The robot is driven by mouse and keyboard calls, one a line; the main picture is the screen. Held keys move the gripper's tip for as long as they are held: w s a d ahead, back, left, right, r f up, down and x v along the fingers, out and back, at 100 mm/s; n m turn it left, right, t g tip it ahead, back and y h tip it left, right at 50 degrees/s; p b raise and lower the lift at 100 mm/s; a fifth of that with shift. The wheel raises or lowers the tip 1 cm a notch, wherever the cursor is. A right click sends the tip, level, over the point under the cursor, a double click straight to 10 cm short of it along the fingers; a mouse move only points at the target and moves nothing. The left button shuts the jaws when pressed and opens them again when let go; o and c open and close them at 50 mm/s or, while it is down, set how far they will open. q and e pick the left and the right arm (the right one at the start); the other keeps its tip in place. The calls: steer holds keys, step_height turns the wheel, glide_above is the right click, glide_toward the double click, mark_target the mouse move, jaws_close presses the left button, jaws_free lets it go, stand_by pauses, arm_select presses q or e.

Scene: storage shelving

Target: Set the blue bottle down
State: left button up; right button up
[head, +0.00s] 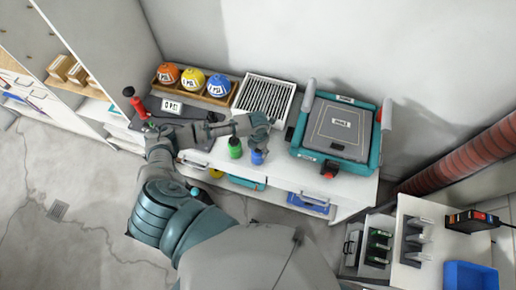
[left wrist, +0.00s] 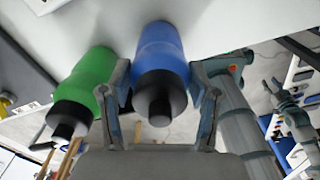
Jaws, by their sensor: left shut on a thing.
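The blue bottle (head: 257,157) is at the front edge of the white worktop, just right of the green bottle (head: 235,147). My left gripper (head: 260,134) reaches it from above and behind. In the left wrist view, the fingers of my left gripper (left wrist: 160,78) are shut on the blue bottle (left wrist: 160,50), one on each side, with its dark cap towards the camera. The green bottle (left wrist: 88,80) stands close beside the left finger. The blue bottle's base is at or very near the white surface; I cannot tell whether it touches.
A teal-framed case (head: 340,130) lies right of the bottles. A white slotted rack (head: 264,97) and a wooden tray with orange, yellow and blue balls (head: 218,86) stand behind. A red-handled tool (head: 134,101) is at the left. Drawers lie below the worktop.

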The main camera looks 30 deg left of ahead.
arm_select(q)
steer(key=o, duration=1.4)
steer(key=shift+f, duration=0.1)
step_height(320, 180, up, 12)
steer(key=shift+r, duration=0.1)
